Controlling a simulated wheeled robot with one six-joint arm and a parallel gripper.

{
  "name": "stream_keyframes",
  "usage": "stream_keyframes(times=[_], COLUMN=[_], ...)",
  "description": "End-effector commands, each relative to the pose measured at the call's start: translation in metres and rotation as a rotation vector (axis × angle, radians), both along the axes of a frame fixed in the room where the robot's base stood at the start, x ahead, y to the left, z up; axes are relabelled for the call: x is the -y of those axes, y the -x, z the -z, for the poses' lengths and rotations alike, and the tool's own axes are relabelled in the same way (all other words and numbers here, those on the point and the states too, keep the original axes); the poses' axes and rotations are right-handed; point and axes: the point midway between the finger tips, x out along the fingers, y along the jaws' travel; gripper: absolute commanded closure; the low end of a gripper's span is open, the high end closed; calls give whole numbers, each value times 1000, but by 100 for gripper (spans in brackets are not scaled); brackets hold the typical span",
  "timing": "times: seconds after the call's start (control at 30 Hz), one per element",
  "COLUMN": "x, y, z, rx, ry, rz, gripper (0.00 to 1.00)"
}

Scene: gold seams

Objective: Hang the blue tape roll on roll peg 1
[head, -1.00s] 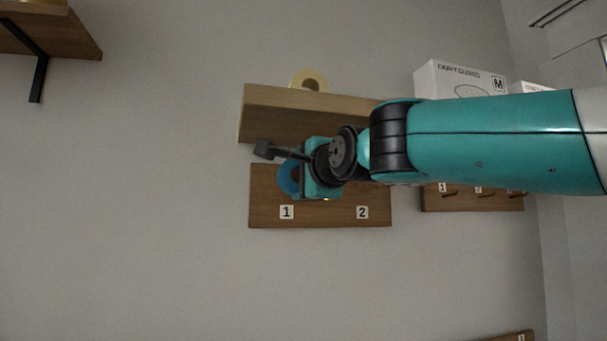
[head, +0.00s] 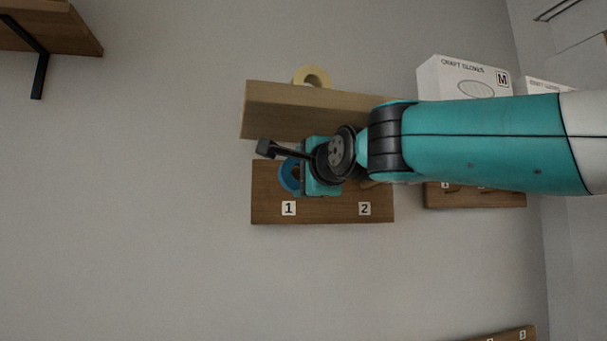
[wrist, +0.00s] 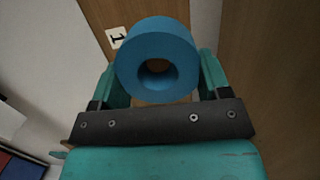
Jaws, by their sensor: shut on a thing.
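The blue tape roll (wrist: 160,44) is between the two fingers of my gripper (wrist: 160,75) in the wrist view, its hole facing the camera. My gripper is shut on it. In the head view the blue roll (head: 290,175) shows partly behind my gripper (head: 300,178), in front of the wooden peg board (head: 325,215). The board carries label 1 (head: 289,208) and label 2 (head: 364,208). The roll is above label 1. Peg 1 itself is hidden, so I cannot tell whether the roll is around it. Label 1 (wrist: 117,38) is left of the roll in the wrist view.
A wooden shelf (head: 300,110) juts out just above the peg board, with a cream tape roll (head: 312,76) on top. A white glove box (head: 463,80) and another hook board (head: 470,198) are to the right. The wall left of the board is clear.

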Motion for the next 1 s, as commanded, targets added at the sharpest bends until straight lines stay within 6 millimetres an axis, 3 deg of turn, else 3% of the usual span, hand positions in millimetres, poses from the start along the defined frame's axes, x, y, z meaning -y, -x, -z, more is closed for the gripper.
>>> stream_keyframes(times=[1.0], x=[-3], y=[-12], z=[0], rx=[1], ry=[0], rz=[0], gripper=[62])
